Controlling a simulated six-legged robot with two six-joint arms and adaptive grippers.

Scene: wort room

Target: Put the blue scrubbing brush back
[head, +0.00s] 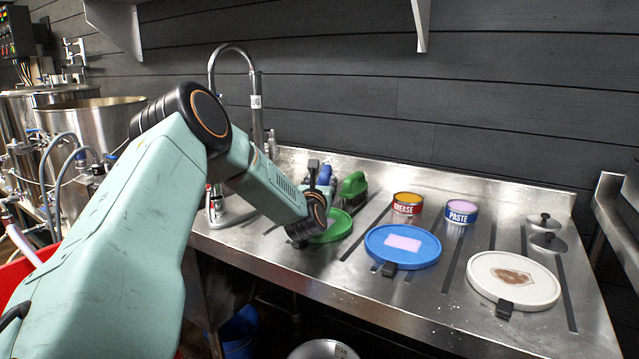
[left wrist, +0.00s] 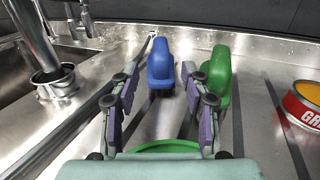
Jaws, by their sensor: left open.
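The blue scrubbing brush (head: 325,176) stands on the steel counter, partly hidden behind my left wrist. In the left wrist view the blue brush (left wrist: 160,66) appears between the two fingertips of my left gripper (left wrist: 160,72), at or just beyond them. The gripper is open, with a gap on each side of the brush. In the head view my left gripper's fingers are mostly hidden by the wrist. A green brush (head: 352,188) stands just right of the blue one; it also shows in the left wrist view (left wrist: 219,75). My right gripper is not in view.
A green disc (head: 338,227) lies nearest my wrist. Right of it are a blue disc (head: 388,255), a white disc (head: 530,291), a grease tin (head: 407,207), a paste tin (head: 460,215) and small metal lids (head: 545,222). A tall tap (head: 256,105) and sink lie left.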

